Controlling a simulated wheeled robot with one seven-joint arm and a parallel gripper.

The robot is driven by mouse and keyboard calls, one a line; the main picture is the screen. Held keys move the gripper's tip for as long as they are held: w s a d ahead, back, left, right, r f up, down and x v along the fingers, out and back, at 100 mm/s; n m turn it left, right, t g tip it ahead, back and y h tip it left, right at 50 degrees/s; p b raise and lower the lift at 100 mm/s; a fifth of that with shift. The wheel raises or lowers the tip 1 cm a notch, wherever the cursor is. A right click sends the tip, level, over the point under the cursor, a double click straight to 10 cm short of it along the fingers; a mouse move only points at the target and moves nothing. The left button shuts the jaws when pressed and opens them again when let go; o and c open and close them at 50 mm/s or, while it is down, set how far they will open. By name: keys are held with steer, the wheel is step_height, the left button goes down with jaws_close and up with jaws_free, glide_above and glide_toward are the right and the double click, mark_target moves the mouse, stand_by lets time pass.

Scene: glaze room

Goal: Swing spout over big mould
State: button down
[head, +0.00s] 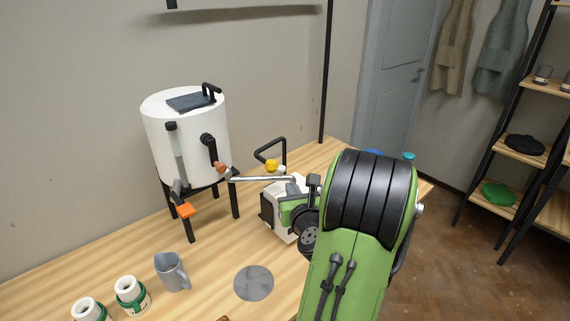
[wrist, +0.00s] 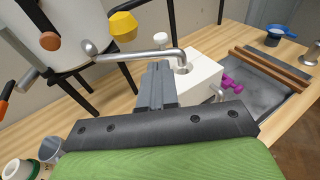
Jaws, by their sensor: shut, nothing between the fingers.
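The spout is a thin silver tube (head: 262,179) that runs right from the white tank. In the wrist view the spout (wrist: 140,55) bends down at its end, and that end appears over the round opening in the top of a white block-shaped mould (wrist: 205,72). The mould (head: 270,212) stands on the table, partly hidden by my arm in the head view. My gripper (head: 293,186) is shut and empty. In the wrist view its fingertips (wrist: 158,66) are just below the spout tube, near its bend. I cannot tell whether they touch it.
The white tank (head: 185,130) stands on a black stand. A yellow knob (wrist: 123,26) is near the spout. A grey jug (head: 172,272), two green-banded white jars (head: 131,295) and a grey disc (head: 253,283) are on the table. A grey tray (wrist: 262,92) with wooden bars lies right of the mould.

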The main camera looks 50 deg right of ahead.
mark_target(284, 169)
steer(key=p+x, duration=0.6)
steer(key=x, duration=0.2)
steer(key=shift+w+d+r+p, duration=0.15)
steer(key=shift+w+p, duration=0.15)
steer(key=shift+p, duration=0.05)
steer(key=shift+w+d, duration=0.1)
steer(key=shift+d, duration=0.1)
steer(key=shift+f, duration=0.2)
steer(key=shift+w+d+n+t+y, duration=0.45)
steer(key=shift+d+n+t+y, duration=0.2)
steer(key=shift+d, duration=0.2)
steer(key=shift+r, duration=0.1)
